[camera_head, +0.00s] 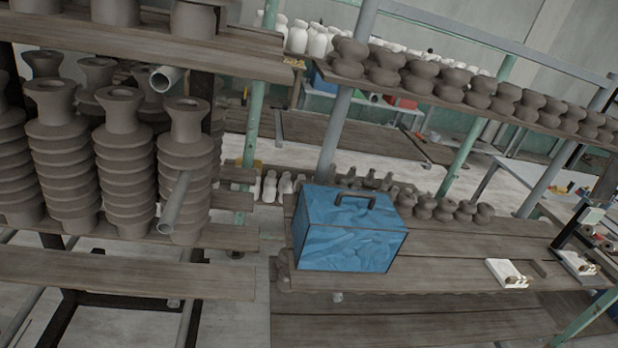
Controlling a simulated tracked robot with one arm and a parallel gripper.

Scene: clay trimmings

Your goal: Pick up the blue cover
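The blue cover (348,238) is box-shaped, with dark edges and a dark handle (355,196) on its top. It stands upright on a wooden plank shelf (450,262) near the middle of the view, close to the shelf's left end. Its blue sides look wrinkled or marbled. What is under or inside it is hidden. My gripper is not in view, and nothing is seen touching the cover.
Stacked ribbed grey clay pots (122,170) fill the rack at left. Rounded clay pots (465,210) stand behind the cover, and more line a plank (450,90) above. A metal post (335,130) rises behind it. White blocks (507,273) lie to its right; the plank between is clear.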

